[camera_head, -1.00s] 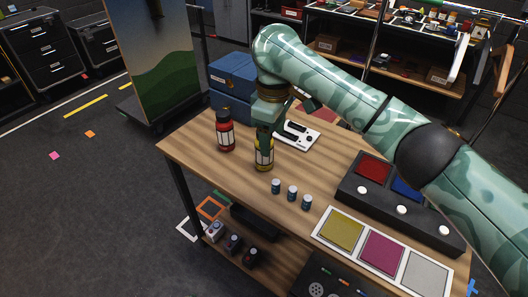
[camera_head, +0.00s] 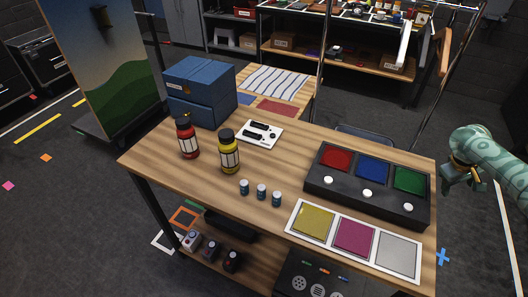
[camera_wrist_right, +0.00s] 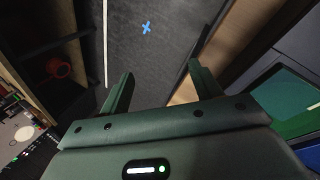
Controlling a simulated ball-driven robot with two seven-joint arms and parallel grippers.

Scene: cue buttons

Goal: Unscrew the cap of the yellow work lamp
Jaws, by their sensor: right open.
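The yellow work lamp (camera_head: 229,157) stands upright on the wooden table, with a dark top (camera_head: 228,135). Whether that cap is loose or tight cannot be seen. A red lamp of like shape (camera_head: 188,142) stands to its left. My right gripper (camera_head: 450,180) is off the table's right end, far from the yellow lamp. In the right wrist view its open fingers (camera_wrist_right: 160,78) have nothing between them, with the floor beyond. My left gripper is not in view.
The table holds a white device (camera_head: 259,135), several small blue-grey cylinders such as this one (camera_head: 261,191), a dark button box (camera_head: 320,182) and a colour card panel (camera_head: 296,222). A blue box (camera_head: 202,92) stands behind the lamps. The space around the yellow lamp is free of arms.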

